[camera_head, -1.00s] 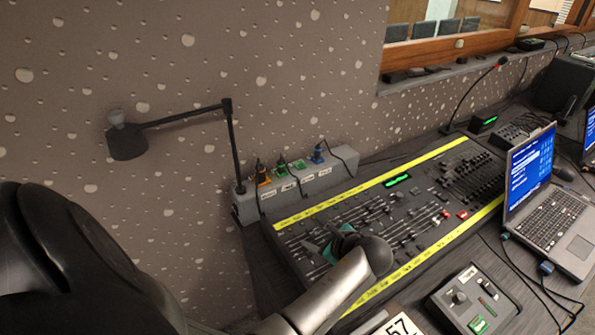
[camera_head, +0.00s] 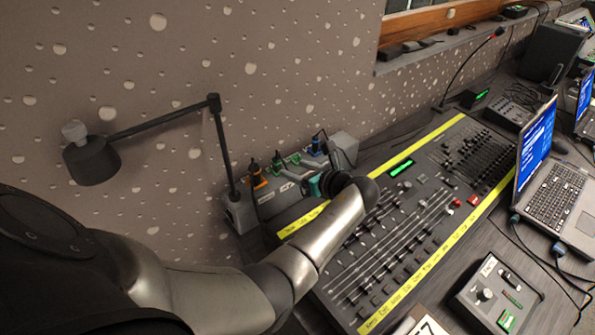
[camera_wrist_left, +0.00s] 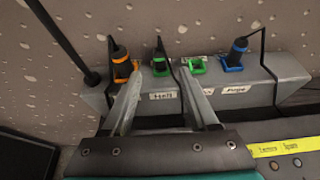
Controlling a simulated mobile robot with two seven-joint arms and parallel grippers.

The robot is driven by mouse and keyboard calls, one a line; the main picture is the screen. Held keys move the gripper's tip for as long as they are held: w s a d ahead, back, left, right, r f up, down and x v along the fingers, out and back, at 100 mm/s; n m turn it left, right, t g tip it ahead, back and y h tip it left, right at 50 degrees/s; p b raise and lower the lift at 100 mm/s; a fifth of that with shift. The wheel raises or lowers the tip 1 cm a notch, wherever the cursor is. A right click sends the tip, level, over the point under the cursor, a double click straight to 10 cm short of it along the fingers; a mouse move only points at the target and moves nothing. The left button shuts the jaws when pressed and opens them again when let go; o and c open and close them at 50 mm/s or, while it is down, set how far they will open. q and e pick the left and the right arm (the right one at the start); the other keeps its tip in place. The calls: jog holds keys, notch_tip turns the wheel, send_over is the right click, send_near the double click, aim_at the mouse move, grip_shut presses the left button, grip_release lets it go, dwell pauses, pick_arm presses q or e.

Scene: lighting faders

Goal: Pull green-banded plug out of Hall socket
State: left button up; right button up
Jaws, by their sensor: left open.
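The green-banded plug (camera_wrist_left: 160,57) stands in a green-rimmed socket on the grey socket box (camera_wrist_left: 263,92), above a label that looks like "Hall" (camera_wrist_left: 163,96). The plug also shows in the head view (camera_head: 278,163). My left gripper (camera_wrist_left: 163,78) is open and empty, its fingers pointing at the box. In the wrist view the plug lies between and beyond the fingertips; I see no contact. In the head view the left gripper (camera_head: 314,185) is just in front of the box, partly hidden by my own arm. My right gripper is not in view.
An orange plug (camera_wrist_left: 121,62) stands left of the green one. A seemingly empty green socket (camera_wrist_left: 197,65) and a blue plug (camera_wrist_left: 236,55) are to the right. A lamp (camera_head: 92,158) rises at the box's left end. The fader desk (camera_head: 385,250) lies in front.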

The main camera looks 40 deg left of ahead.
aim_at(279, 162)
pick_arm(q)
jog(key=b+x, duration=0.2)
jog(key=x, duration=0.4)
jog(key=shift+b, duration=0.4)
jog(key=shift+w+a+f, duration=0.15)
jog(key=shift+a+f, duration=0.05)
jog(key=shift+a, duration=0.45)
jog(key=shift+f, duration=0.1)
grip_shut()
jog(key=shift+r, duration=0.25)
jog(key=shift+r+p, duration=2.2)
jog(key=shift+p, duration=0.45)
